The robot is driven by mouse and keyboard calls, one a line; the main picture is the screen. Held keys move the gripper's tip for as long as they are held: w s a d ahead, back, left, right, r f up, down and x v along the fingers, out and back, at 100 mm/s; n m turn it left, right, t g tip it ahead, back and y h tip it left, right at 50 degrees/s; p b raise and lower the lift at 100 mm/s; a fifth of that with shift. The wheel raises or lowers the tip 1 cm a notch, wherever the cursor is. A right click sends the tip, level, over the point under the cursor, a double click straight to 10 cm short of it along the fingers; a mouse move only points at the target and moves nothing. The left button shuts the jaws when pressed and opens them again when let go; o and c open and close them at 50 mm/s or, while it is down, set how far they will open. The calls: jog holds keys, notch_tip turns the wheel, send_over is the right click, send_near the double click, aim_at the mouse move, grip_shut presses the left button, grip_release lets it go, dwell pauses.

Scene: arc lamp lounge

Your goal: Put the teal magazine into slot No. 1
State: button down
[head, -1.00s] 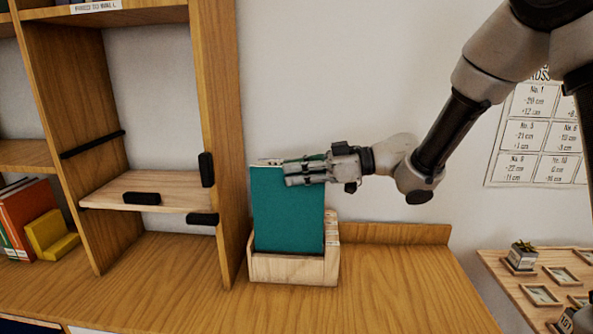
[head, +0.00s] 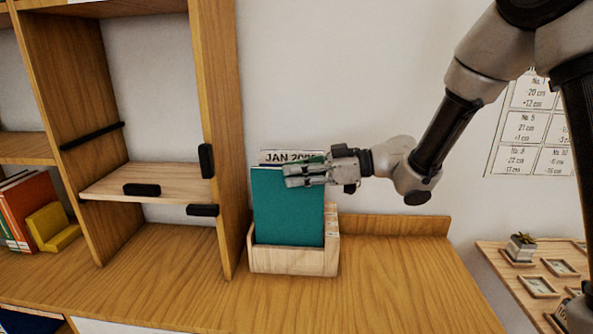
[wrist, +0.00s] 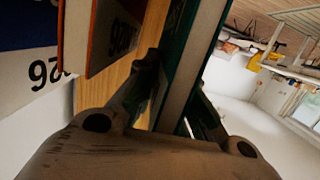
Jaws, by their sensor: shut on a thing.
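The teal magazine (head: 287,212) stands upright in a light wooden holder (head: 292,262) on the wooden counter in the head view. Its lower edge is hidden behind the holder's front wall. My gripper (head: 305,175) is shut on the magazine's upper right edge. In the wrist view a dark teal strip (wrist: 180,45) lies between the fingers of my gripper (wrist: 172,95). A pale sheet printed "JAN 20.." (head: 290,156) shows behind the magazine's top. I cannot read a slot number on the holder.
A tall wooden shelf unit (head: 228,140) with black clips stands just left of the holder. Orange books (head: 30,207) and a yellow bookend (head: 52,226) are further left. The counter right of the holder is clear. A wall chart (head: 530,125) hangs at right above a small table (head: 500,265).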

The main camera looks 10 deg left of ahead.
jog(key=shift+f, duration=3)
jog(key=c, duration=1.4)
grip_release()
jog(key=shift+d, duration=0.1)
send_near(297, 196)
jog(key=shift+w+d, duration=0.35)
jog(key=shift+d, duration=0.55)
